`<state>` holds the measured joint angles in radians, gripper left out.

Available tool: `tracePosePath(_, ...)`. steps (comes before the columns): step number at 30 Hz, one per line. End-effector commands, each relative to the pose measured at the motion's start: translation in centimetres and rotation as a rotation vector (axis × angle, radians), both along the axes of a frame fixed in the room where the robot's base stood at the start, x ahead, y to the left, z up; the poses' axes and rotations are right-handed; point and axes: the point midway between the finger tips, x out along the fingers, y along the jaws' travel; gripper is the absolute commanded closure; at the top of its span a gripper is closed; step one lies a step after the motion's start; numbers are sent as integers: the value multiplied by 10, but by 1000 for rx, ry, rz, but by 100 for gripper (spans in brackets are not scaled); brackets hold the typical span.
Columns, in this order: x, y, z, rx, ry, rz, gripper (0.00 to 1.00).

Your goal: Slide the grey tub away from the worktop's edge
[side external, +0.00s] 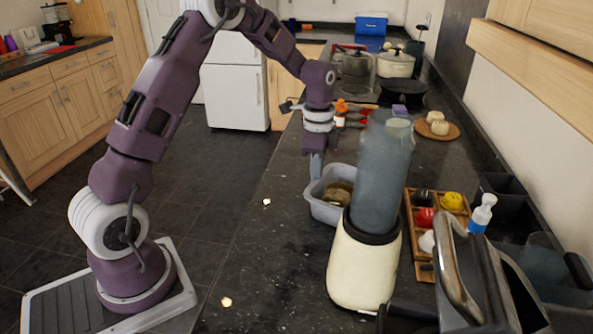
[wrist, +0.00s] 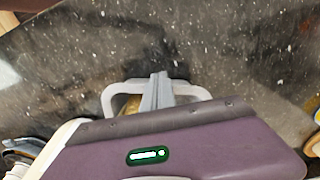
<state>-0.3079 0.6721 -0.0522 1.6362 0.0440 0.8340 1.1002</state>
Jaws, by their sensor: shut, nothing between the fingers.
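The grey tub (side external: 322,211) stands on the dark speckled worktop (side external: 270,255), left of the blender and near the worktop's left edge. A brownish round thing (side external: 340,192) lies inside it. My gripper (side external: 316,175) points down at the tub's far left rim, its fingers together and empty. In the wrist view, the closed fingers (wrist: 157,88) overlap the tub's rim (wrist: 109,98), and my arm hides most of the tub. I cannot tell whether the fingertips touch the tub or are inside it.
A blender with a cream base (side external: 362,265) stands close to the tub's right. Beyond it are a wooden tray with small bowls (side external: 418,243) and a toaster-like appliance (side external: 480,285). An orange-topped bottle (side external: 341,106) and pots (side external: 396,64) stand farther back. The worktop left of the tub is mostly clear.

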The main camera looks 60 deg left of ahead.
Motion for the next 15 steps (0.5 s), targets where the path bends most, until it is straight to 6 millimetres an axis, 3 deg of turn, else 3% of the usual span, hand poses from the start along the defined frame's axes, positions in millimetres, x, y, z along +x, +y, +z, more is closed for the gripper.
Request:
tracePosePath(11, 1, -2, 0, 0, 0, 1, 100)
tracePosePath(15, -9, 10, 0, -1, 2, 5, 100)
